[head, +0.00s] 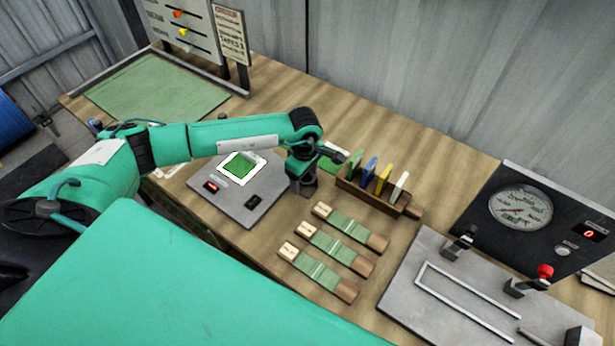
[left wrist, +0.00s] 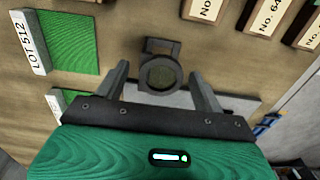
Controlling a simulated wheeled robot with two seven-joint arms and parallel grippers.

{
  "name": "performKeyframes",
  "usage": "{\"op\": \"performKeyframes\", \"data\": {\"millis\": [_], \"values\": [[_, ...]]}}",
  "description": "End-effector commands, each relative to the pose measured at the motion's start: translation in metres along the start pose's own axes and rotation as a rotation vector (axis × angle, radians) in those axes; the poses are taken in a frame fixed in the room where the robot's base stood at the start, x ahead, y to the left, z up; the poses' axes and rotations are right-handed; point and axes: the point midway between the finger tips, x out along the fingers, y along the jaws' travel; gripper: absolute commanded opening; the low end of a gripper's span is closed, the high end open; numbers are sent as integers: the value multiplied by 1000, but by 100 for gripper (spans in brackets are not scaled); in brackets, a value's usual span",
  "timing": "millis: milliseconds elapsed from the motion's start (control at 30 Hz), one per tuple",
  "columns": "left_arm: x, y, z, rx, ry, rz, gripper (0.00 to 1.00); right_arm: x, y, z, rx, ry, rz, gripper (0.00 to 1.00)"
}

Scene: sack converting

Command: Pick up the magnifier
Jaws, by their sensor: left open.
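The magnifier (left wrist: 161,73) is a small dark grey piece with a round lens and a square frame end. In the left wrist view it lies on the wooden bench between the fingertips of my left gripper (left wrist: 158,70). The fingers are apart, one on each side of it, and no grip shows. In the head view my left gripper (head: 303,172) points down at the bench, right of the grey scale. There the gripper hides most or all of the magnifier. My right gripper is in neither view.
The grey scale (head: 252,208) with a green swatch is left of the gripper. A wooden rack (head: 372,196) of coloured cards stands close on the right. Several labelled sample blocks (head: 325,244) lie nearer. A metal press plate (head: 440,296) and gauge panel (head: 550,205) are further right.

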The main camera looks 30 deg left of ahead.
Motion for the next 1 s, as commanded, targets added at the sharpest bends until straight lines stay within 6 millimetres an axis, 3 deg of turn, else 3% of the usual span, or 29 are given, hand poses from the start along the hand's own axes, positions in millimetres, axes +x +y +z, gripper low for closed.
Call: {"op": "performKeyframes", "data": {"millis": [267, 500, 833, 1000], "values": [[4, 0, 0, 0, 0, 0, 69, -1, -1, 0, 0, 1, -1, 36], [4, 0, 0, 0, 0, 0, 22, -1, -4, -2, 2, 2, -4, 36], [2, 0, 0, 0, 0, 1, 21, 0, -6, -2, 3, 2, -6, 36], [-10, 1, 0, 1, 0, 4, 21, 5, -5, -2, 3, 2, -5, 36]]}}
